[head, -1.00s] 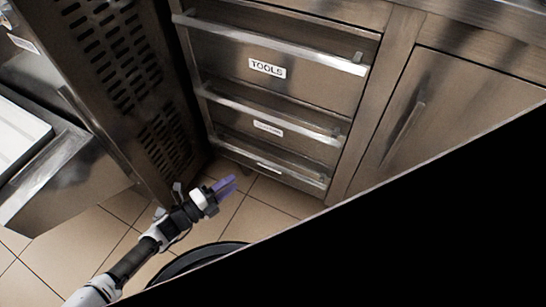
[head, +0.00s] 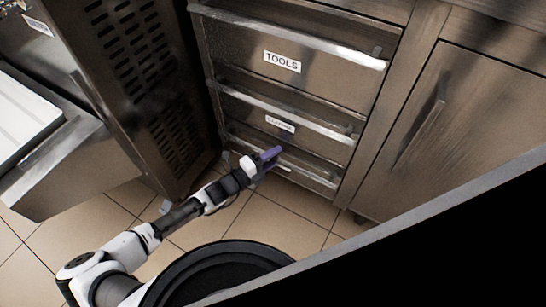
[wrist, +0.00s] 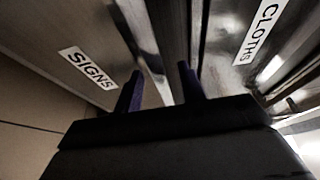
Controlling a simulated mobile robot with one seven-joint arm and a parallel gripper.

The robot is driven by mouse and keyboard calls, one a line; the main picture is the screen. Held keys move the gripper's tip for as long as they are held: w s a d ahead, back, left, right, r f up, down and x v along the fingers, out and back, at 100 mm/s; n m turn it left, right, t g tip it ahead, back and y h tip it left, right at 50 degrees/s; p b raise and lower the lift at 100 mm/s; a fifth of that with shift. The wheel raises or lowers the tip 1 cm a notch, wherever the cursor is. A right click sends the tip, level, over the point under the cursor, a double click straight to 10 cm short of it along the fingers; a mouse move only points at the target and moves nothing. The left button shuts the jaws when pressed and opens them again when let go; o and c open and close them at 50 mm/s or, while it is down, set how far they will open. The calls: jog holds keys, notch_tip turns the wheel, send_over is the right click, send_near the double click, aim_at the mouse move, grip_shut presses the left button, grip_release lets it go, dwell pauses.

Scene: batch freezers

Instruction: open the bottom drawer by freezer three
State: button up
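The bottom drawer (head: 318,184) is the lowest of the steel drawer stack and looks shut. Its label reads SIGNS (wrist: 88,68) in the wrist view. Its bar handle (head: 312,173) runs across the front, partly hidden by my gripper. My gripper (head: 271,159) has purple fingers and is right in front of this drawer, close to the handle. In the wrist view the fingers (wrist: 162,87) are spread apart, with a bright bar-like strip showing between them. I cannot tell whether they touch the handle.
Above are the middle drawer, labelled CLOTHS (wrist: 257,34), and the top drawer, labelled TOOLS (head: 282,61); both look shut. A vented steel unit (head: 140,90) stands close at the left. A cabinet door (head: 450,120) is at the right. Tiled floor (head: 300,207) is clear in front.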

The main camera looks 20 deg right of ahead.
grip_shut()
jog(key=shift+s+a, duration=0.1)
dwell(0.4)
